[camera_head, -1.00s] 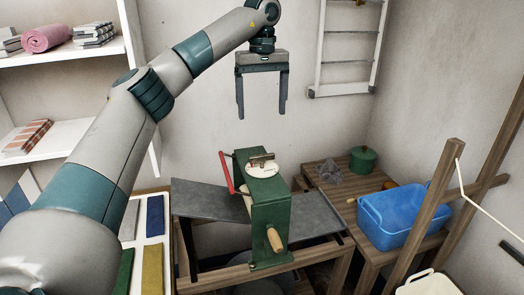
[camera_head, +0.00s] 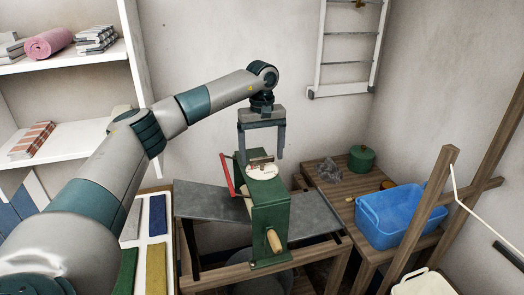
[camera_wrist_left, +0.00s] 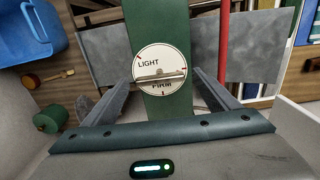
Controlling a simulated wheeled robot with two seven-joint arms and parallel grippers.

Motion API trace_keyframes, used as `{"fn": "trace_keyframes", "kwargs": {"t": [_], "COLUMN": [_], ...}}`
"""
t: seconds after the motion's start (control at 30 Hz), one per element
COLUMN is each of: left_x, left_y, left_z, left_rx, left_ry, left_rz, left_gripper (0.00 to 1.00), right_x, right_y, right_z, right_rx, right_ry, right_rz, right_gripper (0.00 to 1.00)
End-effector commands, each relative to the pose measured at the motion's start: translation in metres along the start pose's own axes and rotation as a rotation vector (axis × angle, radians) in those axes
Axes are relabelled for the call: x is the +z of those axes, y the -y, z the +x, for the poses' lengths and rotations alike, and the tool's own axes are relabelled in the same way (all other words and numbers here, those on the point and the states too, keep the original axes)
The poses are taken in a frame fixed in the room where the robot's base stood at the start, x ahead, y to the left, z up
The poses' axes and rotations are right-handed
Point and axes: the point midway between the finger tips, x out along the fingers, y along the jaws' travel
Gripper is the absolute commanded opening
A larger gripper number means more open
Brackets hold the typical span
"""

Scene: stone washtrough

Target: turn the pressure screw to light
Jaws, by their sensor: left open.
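The green mangle (camera_head: 270,215) stands on a wooden bench with a grey tray. On its top is a white round dial (camera_head: 262,171) with a metal bar handle, the pressure screw (camera_head: 261,160). In the left wrist view the dial (camera_wrist_left: 150,62) reads LIGHT and FIRM with red marks, and the bar (camera_wrist_left: 160,77) lies across it near FIRM, partly covering that word. My left gripper (camera_head: 262,157) is open and points down over the screw. In the wrist view its fingers (camera_wrist_left: 165,80) stand on either side of the bar, apart from it. My right gripper is not in view.
A red lever (camera_head: 227,174) rises on the mangle's left side. Wooden posts stand at the right; shelves with towels are at the left.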

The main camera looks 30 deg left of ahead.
Motion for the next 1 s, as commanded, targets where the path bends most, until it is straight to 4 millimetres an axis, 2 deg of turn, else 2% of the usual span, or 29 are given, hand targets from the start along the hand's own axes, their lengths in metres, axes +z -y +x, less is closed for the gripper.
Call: {"fn": "trace_keyframes", "kwargs": {"t": [0.27,0.3,0.47,0.77,1.0], "left_x": [0.0000,0.0000,0.0000,0.0000,-0.0002], "left_y": [0.0000,-0.0001,-0.0001,-0.0001,-0.0004], "left_z": [0.0017,0.0016,0.0014,0.0013,0.0017], "left_rx": [0.000,0.000,0.000,0.000,0.001], "left_ry": [0.000,0.000,0.000,0.000,0.000], "left_rz": [0.000,0.000,0.000,-0.013,-0.087], "left_gripper": [0.81,0.79,0.41,0.40,0.40], "right_x": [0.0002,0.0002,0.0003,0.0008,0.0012], "right_y": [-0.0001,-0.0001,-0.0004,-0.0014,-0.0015], "right_z": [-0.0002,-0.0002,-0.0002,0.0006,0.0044], "right_rx": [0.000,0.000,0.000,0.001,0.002], "right_ry": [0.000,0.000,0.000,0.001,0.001], "right_rz": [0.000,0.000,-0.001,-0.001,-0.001], "right_gripper": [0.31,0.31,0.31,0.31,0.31]}}
